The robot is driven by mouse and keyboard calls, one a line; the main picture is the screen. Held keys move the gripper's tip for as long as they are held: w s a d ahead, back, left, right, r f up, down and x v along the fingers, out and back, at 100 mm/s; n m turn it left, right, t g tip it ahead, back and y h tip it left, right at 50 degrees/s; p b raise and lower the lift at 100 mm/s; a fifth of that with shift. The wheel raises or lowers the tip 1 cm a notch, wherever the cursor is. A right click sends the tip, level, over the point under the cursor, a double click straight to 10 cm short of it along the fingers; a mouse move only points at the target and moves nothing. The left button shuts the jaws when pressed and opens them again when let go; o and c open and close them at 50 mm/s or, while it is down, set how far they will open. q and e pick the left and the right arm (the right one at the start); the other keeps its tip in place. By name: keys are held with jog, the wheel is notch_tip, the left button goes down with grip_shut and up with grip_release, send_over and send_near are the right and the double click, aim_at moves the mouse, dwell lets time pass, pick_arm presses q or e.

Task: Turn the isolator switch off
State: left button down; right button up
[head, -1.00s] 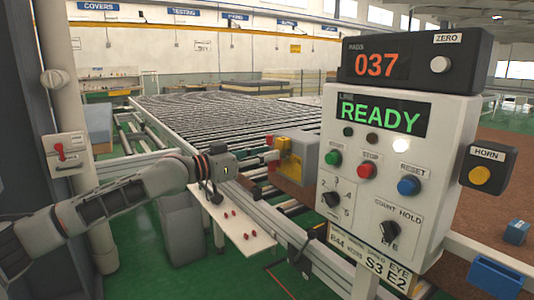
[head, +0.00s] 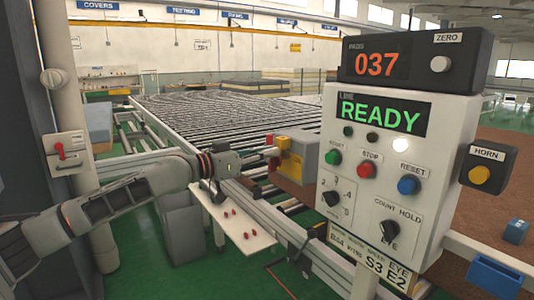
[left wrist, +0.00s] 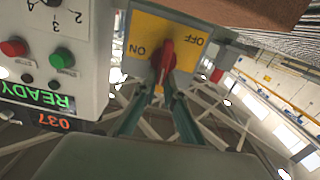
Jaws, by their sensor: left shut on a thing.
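The isolator switch (head: 294,158) is a yellow-faced box on the side of the control post in the head view. In the left wrist view its yellow plate (left wrist: 146,35) reads ON at left and OFF at right, upside down. Its red handle (left wrist: 168,55) stands between the two words, slightly tilted. My left gripper (head: 268,157) reaches it from the left; in the wrist view its fingertips (left wrist: 160,90) close around the handle's near end. The exact contact is small and partly hidden. My right gripper is not in view.
The control panel (head: 445,140) with READY display, buttons and knobs stands just right of the switch. A white shelf (head: 238,225) with small red pieces lies below my left forearm. A roller conveyor (head: 220,125) stretches behind.

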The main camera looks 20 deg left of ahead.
pick_arm(q)
jog(key=f+n+p, duration=0.1)
jog(key=n+p, duration=0.1)
jog(key=n, duration=0.3)
jog(key=w+a+n+p, duration=0.1)
jog(key=n+p, duration=0.2)
jog(key=n, duration=0.3)
jog(key=a+f+n+p, duration=0.1)
jog(key=n+p, duration=0.1)
jog(key=n, duration=0.4)
jog(key=shift+w+a+f+p, duration=0.1)
jog(key=shift+w+f+p, duration=0.2)
jog(key=shift+f+p, duration=0.1)
dwell(0.3)
jog(key=c, duration=2.1)
grip_release()
jog(key=shift+c, duration=0.2)
